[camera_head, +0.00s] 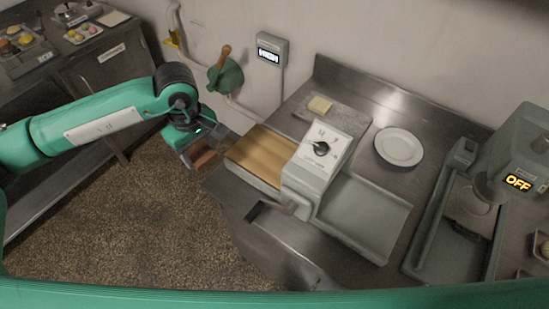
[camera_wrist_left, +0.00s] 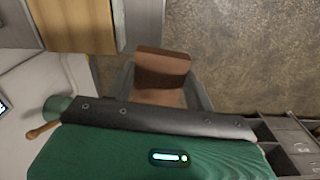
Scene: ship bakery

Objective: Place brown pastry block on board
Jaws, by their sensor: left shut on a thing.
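My left gripper (camera_head: 207,157) is shut on a brown pastry block (camera_head: 203,162). It holds the block over the floor, just left of the counter's edge. In the left wrist view the block (camera_wrist_left: 162,68) sits between the fingers. A flat light-wood board (camera_head: 256,154) lies at the left side of the grey machine, to the right of the gripper and apart from the block. The board also shows at the upper left of the left wrist view (camera_wrist_left: 75,25). My right gripper is not in view.
The grey machine (camera_head: 316,160) has a dial and a metal tray (camera_head: 365,220) at its right. A slab (camera_head: 345,120) with a pale square piece (camera_head: 320,104) and a white plate (camera_head: 399,147) stand behind.

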